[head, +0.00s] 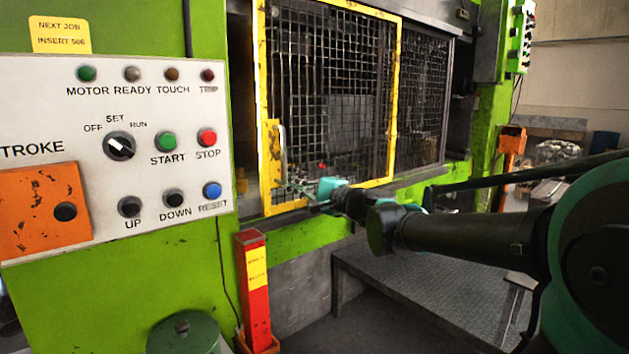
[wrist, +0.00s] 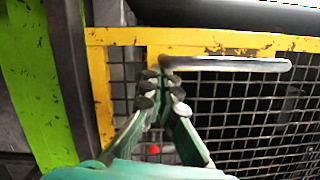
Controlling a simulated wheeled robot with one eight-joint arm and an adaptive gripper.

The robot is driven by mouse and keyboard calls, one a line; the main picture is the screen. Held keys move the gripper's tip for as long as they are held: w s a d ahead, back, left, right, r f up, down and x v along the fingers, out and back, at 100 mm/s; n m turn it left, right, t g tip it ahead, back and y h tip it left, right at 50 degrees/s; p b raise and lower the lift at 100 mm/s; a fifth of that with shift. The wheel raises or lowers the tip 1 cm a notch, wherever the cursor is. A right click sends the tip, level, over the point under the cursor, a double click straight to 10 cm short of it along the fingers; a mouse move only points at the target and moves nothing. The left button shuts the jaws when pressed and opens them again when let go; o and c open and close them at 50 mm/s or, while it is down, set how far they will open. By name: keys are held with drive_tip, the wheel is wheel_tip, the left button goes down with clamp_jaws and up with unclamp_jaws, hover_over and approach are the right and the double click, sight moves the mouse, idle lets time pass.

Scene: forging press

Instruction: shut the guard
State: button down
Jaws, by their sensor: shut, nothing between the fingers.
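The guard (head: 397,85) is a yellow-framed mesh panel across the left part of the press opening; its frame also shows in the wrist view (wrist: 240,42). Its left edge stands beside the green press post, with a narrow dark strip between them. A grey bar handle (head: 283,148) stands upright on the guard's lower left; in the wrist view the handle (wrist: 235,64) lies sideways. My gripper (head: 281,185) is shut and empty at the guard's lower left corner. In the wrist view its fingertips (wrist: 161,84) lie close to one end of the handle; whether they touch is unclear.
A control panel (head: 60,115) with buttons and a selector fills the left. A red post (head: 255,290) with a yellow label stands below the guard. A dark mesh panel (head: 422,100) is right of the guard. A metal platform (head: 430,285) lies below my arm.

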drive_tip(key=s+a, duration=0.1)
drive_tip(key=a, duration=0.1)
drive_tip(key=s+a, duration=0.4)
drive_tip(key=shift+a, duration=0.2)
idle(0.4)
